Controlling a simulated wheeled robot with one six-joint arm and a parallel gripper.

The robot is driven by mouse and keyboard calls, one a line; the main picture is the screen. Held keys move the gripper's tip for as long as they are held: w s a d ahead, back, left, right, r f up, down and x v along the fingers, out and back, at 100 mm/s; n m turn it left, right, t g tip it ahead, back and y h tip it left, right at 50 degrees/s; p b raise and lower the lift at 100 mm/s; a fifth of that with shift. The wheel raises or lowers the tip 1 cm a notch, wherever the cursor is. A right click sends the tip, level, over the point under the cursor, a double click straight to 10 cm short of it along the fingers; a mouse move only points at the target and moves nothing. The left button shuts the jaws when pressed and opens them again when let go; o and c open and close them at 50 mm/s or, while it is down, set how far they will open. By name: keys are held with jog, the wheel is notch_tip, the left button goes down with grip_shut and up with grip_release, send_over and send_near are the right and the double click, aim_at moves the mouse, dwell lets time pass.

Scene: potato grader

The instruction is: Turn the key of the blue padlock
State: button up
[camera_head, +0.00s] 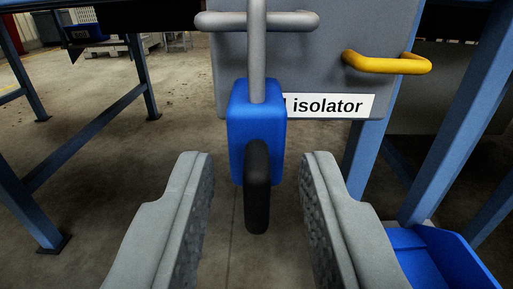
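The blue padlock (240,112) hangs by its grey shackle (257,50) in front of a grey box labelled "isolator". Its key, with a black oblong head (256,190), points down and towards me at the lower part of the padlock. My gripper (262,165) is open, with one grey padded finger on each side of the key's head. There is a visible gap on both sides, and I cannot tell whether the fingertips reach as far forward as the key. The key's shaft is hidden behind its head.
The grey isolator box (310,60) has a grey bar (225,21) and a yellow handle (385,64) at the right. Blue frame legs (95,115) stand left and right. A blue bin (435,258) is at the lower right. Open concrete floor lies below and left.

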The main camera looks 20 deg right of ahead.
jog(key=shift+w, duration=0.1)
jog(key=shift+c, duration=0.4)
grip_shut()
jog(key=shift+n, duration=0.3)
jog(key=n, duration=1.1)
jog(key=shift+n, duration=0.4)
jog(key=n, duration=0.5)
jog(key=shift+a+f, duration=0.1)
jog(key=shift+f, duration=0.05)
jog(key=shift+n, duration=0.4)
